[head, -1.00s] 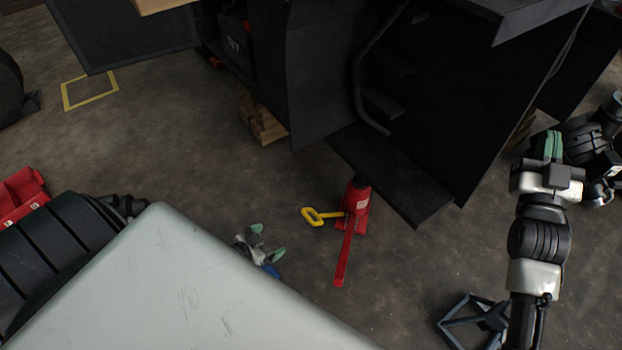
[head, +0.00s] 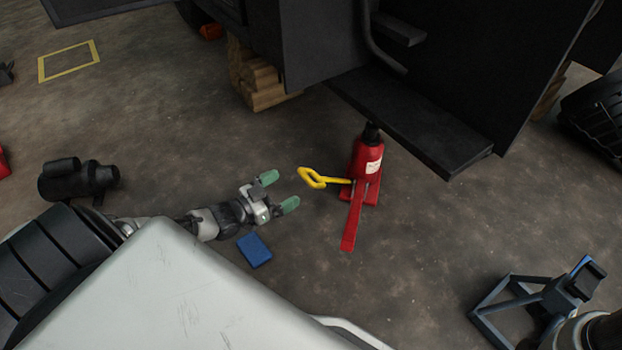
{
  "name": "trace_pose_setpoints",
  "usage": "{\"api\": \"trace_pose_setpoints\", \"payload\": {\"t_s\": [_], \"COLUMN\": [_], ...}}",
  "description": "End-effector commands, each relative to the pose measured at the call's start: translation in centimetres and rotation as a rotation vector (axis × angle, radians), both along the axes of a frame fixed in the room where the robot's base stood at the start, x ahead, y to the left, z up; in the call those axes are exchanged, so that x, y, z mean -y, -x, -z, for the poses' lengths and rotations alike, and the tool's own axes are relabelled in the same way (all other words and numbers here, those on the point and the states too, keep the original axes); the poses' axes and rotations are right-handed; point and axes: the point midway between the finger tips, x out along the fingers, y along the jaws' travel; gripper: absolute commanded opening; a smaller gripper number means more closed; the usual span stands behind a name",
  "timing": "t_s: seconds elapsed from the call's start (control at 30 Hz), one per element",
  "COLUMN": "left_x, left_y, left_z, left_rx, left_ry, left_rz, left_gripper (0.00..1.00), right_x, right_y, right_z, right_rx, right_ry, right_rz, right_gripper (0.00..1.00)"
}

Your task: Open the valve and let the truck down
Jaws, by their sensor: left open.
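A red bottle jack (head: 368,160) stands on the floor under the black step (head: 420,125) of the truck, its dark ram at or very near the step's underside. A yellow valve key (head: 313,178) with a loop handle sticks out from the jack's base toward the left. A red lever (head: 352,222) points from the base toward me. My left gripper (head: 279,192) has green fingertips, is open and empty, and faces the yellow handle from its left with a small gap. My right gripper is out of view; part of a pale and dark arm link shows at the bottom right corner.
Stacked wood blocks (head: 258,85) sit under the truck at the left. A blue box (head: 254,250) lies below my left wrist. A grey-blue jack stand (head: 540,298) stands at lower right. A black motor-like part (head: 78,180) lies at left. The floor around the jack is mostly clear.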

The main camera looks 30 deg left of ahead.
Motion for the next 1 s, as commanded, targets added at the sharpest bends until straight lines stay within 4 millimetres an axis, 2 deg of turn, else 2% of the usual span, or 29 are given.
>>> {"api": "trace_pose_setpoints", "payload": {"t_s": [0.03,0.3,0.5,0.9,1.0], "left_x": [0.4,2.4,3.3,3.6,3.6], "left_y": [-0.9,-5.7,-8.0,-8.6,-8.6], "left_z": [0.3,0.5,0.3,0.0,0.0], "left_rx": [0.005,0.004,0.001,-0.001,-0.001], "left_ry": [0.001,0.000,-0.001,-0.002,-0.002], "left_rz": [0.001,0.001,0.000,0.000,-0.001], "left_gripper": [0.94,0.94,0.94,0.94,0.79], "right_x": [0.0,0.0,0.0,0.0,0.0], "right_y": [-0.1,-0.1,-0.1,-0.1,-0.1], "right_z": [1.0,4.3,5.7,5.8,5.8], "right_rx": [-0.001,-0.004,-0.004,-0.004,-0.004], "right_ry": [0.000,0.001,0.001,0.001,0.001], "right_rz": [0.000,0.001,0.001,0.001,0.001], "right_gripper": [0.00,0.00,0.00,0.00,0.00]}}
